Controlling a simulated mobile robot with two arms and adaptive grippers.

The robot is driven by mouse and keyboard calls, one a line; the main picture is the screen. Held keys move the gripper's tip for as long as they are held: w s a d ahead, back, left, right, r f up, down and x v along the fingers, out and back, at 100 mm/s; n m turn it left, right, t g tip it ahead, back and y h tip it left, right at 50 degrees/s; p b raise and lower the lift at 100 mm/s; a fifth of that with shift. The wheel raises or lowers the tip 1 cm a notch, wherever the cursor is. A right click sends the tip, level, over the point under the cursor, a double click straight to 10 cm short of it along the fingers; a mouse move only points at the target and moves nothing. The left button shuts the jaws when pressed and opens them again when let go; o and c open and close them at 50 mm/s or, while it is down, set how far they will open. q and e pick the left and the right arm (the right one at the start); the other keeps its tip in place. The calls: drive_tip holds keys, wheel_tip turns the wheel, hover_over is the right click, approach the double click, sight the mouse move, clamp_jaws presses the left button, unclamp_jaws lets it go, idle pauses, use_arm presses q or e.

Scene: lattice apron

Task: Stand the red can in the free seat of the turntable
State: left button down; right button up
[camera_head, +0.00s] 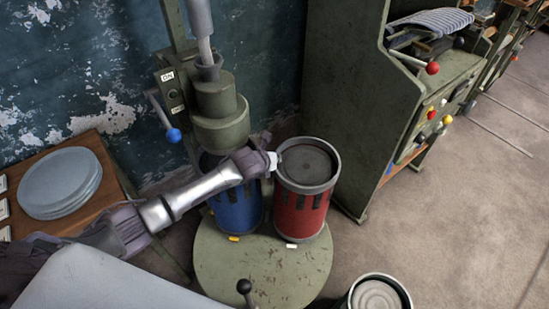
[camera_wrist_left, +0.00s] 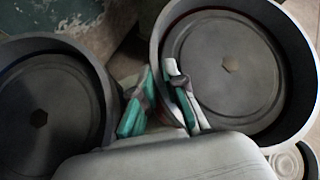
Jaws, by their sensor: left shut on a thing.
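The red can (camera_head: 300,215) stands upright over the right part of the green round turntable (camera_head: 250,275), behind a white tag (camera_head: 292,245). Its dark recessed lid shows in the left wrist view (camera_wrist_left: 228,62). My left gripper (camera_head: 272,161) is shut on the left side of the can's rim, with one finger inside and one outside in the left wrist view (camera_wrist_left: 160,100). I cannot tell whether the can's base touches the turntable. A blue can (camera_head: 238,210) stands close on the left behind a yellow tag (camera_head: 234,238), partly hidden by my arm. My right gripper is not in view.
A green press (camera_head: 220,115) with a blue-knobbed lever (camera_head: 173,135) rises above the blue can. A green cabinet (camera_head: 345,100) stands right of the red can. Another can (camera_head: 378,297) is at the bottom edge. A black-knobbed handle (camera_head: 244,287) sits at the turntable's front.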

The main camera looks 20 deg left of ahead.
use_arm(q)
drive_tip(key=shift+s+a+f, duration=0.35)
drive_tip(key=shift+a+f, duration=0.4)
idle(0.8)
drive_tip(key=c, duration=1.2)
unclamp_jaws()
drive_tip(key=shift+w, duration=0.1)
drive_tip(key=v, duration=1.2)
